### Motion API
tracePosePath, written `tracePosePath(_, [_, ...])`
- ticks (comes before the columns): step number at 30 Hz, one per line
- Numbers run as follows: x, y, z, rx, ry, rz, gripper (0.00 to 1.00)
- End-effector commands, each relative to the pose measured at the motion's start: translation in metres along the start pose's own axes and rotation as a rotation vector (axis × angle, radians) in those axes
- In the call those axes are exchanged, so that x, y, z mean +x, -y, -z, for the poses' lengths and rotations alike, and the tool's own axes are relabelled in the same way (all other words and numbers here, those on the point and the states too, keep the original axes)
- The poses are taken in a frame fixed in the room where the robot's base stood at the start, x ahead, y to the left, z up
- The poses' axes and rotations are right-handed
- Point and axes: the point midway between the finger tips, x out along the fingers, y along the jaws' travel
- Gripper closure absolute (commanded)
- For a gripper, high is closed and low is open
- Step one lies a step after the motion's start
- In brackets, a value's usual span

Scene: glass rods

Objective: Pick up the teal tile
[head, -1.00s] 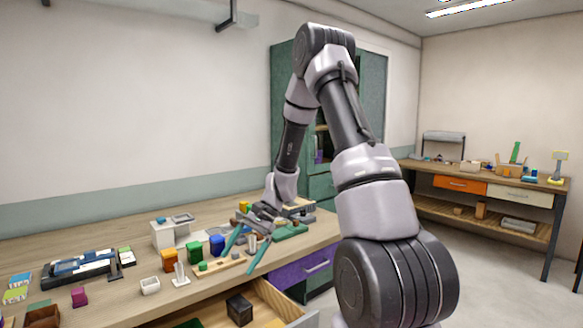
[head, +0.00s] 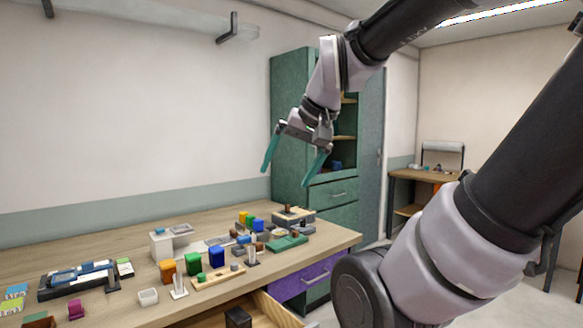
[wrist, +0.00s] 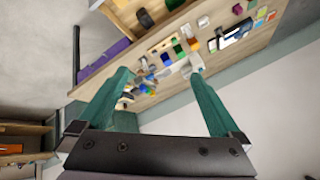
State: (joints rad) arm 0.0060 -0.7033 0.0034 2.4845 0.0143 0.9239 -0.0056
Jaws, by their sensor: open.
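I cannot tell for sure which piece is the teal tile. A small teal-blue piece (head: 160,231) lies on top of a white box (head: 161,245) on the workbench. A flat light-blue tile (head: 16,289) lies at the bench's far left, beside a yellow-green tile (head: 12,306). My gripper (head: 287,178) is open and empty, its two long teal fingers pointing down, well above the back right of the bench. In the wrist view my gripper (wrist: 159,75) has its fingers spread wide with nothing between them, and the bench shows small beyond.
The workbench (head: 120,228) carries several coloured blocks, a dark tray (head: 80,280), a green tray (head: 288,243) and a white cup (head: 148,297). An open drawer (head: 268,309) at the front holds a dark box (head: 238,317). A green cabinet (head: 290,100) stands behind.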

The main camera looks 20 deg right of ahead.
Motion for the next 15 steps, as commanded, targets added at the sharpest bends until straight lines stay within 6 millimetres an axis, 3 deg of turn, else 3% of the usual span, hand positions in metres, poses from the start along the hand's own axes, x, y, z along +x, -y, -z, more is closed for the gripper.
tracePosePath(3, [-0.0087,-0.0028,-0.0034,-0.015,-0.032,0.004,0.0])
tracePosePath(15, [-0.0096,-0.0031,-0.0036,-0.016,-0.036,0.004,0.0])
